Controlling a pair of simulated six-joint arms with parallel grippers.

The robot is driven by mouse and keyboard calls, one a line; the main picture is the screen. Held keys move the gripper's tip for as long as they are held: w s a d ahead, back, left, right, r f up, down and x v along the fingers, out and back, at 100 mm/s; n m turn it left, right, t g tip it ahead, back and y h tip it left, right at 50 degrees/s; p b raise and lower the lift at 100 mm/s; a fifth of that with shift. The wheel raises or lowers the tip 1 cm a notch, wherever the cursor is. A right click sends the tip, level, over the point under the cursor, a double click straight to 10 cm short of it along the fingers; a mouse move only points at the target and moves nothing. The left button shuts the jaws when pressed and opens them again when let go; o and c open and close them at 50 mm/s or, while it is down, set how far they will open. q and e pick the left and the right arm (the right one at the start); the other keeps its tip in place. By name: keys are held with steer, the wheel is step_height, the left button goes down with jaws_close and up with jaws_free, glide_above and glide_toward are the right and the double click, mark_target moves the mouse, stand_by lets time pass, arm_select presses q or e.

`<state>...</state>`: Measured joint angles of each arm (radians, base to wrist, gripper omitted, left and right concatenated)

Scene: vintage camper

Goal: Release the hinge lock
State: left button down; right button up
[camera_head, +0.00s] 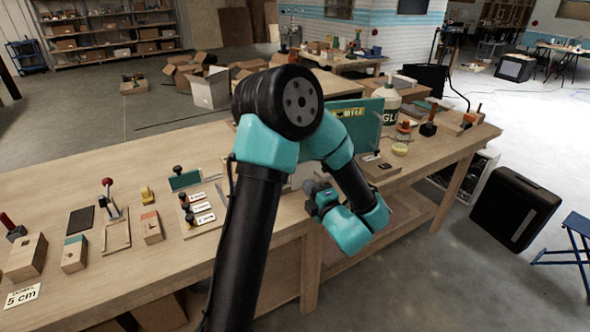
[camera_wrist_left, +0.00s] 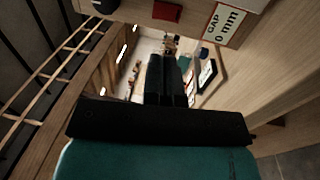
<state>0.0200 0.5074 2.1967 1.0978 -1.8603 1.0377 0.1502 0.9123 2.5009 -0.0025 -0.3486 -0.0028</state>
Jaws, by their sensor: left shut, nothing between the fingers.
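I cannot tell for certain which part is the hinge lock. A teal upright panel (camera_head: 368,130) with a yellow label stands on the bench behind my arm, which hides part of it. A wooden block with a small dark fitting (camera_head: 380,167) lies in front of the panel. My left gripper (camera_head: 312,189) is low at the bench's front edge, left of that block. In the left wrist view its dark fingers (camera_wrist_left: 167,82) are together with nothing between them. No hinge lock shows clearly at the fingertips. My right gripper is not in view.
The wooden bench (camera_head: 150,275) carries a red-knobbed lever on a board (camera_head: 115,233), wooden blocks and a labelled switch board (camera_head: 203,213) at left. A white glue bottle (camera_head: 386,98) stands behind the panel. A "GAP 0 mm" card (camera_wrist_left: 222,22) shows in the wrist view.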

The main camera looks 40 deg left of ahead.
arm_select(q)
steer(key=x, duration=1.4)
steer(key=shift+d, duration=0.1)
